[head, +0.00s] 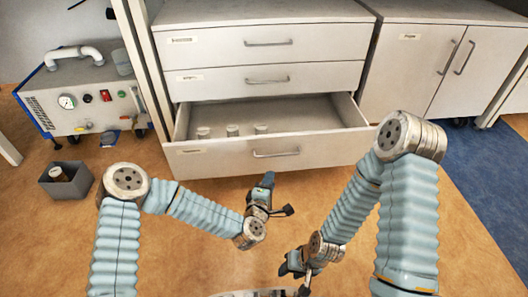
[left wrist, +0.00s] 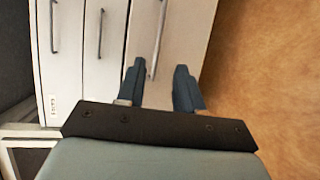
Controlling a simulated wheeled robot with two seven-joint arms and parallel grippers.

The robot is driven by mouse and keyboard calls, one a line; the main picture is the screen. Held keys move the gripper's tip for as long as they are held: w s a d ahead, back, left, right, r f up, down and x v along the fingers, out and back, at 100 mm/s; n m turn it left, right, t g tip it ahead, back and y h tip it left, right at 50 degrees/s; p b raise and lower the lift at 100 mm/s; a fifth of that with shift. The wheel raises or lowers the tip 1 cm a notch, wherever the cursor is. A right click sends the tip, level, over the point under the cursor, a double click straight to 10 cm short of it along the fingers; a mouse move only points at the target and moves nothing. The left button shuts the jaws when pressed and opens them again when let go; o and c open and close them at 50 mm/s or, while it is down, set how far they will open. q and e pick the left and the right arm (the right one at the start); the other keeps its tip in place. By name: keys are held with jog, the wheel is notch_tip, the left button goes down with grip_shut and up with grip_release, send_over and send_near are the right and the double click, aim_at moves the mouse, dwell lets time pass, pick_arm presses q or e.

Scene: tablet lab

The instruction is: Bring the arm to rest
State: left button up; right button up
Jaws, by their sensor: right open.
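My left gripper (head: 268,178) is in front of the open bottom drawer (head: 220,160), pointing toward its front. My right gripper (head: 290,268) is low in the middle of the head view, over the floor. It is open, and I see nothing held in it.
The drawer holds several small white round items (head: 232,130). A closed cabinet (head: 440,60) stands to the right, and a pump unit (head: 85,100) to the left. The floor before the drawer is clear.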

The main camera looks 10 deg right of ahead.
pick_arm(q)
jog(key=s+a+f+m+g+y, duration=0.1)
jog(key=s+a+f+m+g, duration=0.55)
jog(key=s+a, duration=0.4)
jog(key=s+a+f+m+g+y, duration=0.1)
jog(key=s+a+f+m+g, duration=0.55)
jog(key=s+a, duration=0.45)
notch_tip(320, 180, up, 14)
jog(key=s+d+p, duration=0.1)
jog(key=s+p, duration=0.1)
jog(key=p, duration=1.2)
jog(key=shift+s+f+g+p, duration=0.2)
jog(key=shift+s+g+p, duration=0.05)
jog(key=shift+g+p, duration=0.15)
jog(key=shift+d, duration=0.1)
jog(key=shift+w, duration=0.1)
